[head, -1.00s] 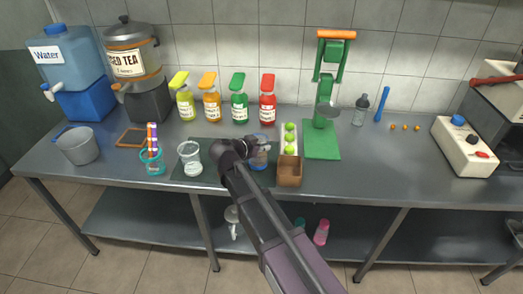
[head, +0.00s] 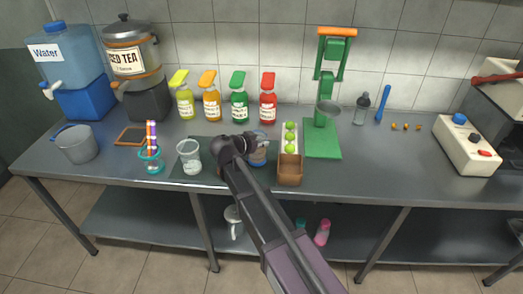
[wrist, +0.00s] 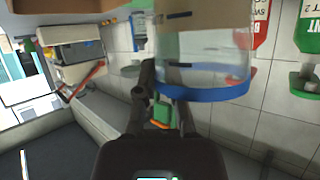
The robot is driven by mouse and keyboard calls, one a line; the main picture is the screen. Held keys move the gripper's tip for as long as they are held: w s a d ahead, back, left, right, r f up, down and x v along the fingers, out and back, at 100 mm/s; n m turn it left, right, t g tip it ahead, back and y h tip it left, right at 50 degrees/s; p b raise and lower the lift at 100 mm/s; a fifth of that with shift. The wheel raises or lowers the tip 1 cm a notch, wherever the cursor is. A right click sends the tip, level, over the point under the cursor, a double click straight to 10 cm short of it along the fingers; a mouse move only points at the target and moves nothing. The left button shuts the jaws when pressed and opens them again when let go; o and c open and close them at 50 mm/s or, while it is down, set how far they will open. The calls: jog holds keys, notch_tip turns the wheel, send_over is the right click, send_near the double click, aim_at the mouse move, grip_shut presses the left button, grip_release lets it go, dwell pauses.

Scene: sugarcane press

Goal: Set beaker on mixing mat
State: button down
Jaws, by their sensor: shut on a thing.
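The clear beaker with a blue band at its edge (wrist: 205,70) fills the upper middle of the wrist view, between my gripper's fingers. My gripper (wrist: 166,98) is shut on it. In the head view the beaker (head: 259,155) shows just right of my gripper, partly hidden by it. The dark mixing mat (head: 209,172) lies flat near the front of the counter, partly covered by my arm. The beaker is over or beside the mat's right end; I cannot tell whether it touches the surface.
A clear cup with white contents (head: 189,157) stands on the mat's left part. A brown box (head: 290,175) and a tray of green fruit (head: 290,140) stand close right of the beaker. Several bottles (head: 239,105) line the back. A green press (head: 323,145) stands farther right.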

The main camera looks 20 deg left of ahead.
jog(key=shift+f+b, duration=0.8)
jog(key=shift+f, duration=0.3)
jog(key=shift+f, duration=0.15)
jog(key=c, duration=0.7)
grip_release()
jog(key=shift+r, duration=0.2)
jog(key=shift+p+v, duration=2.6)
jog(key=shift+v, duration=3.4)
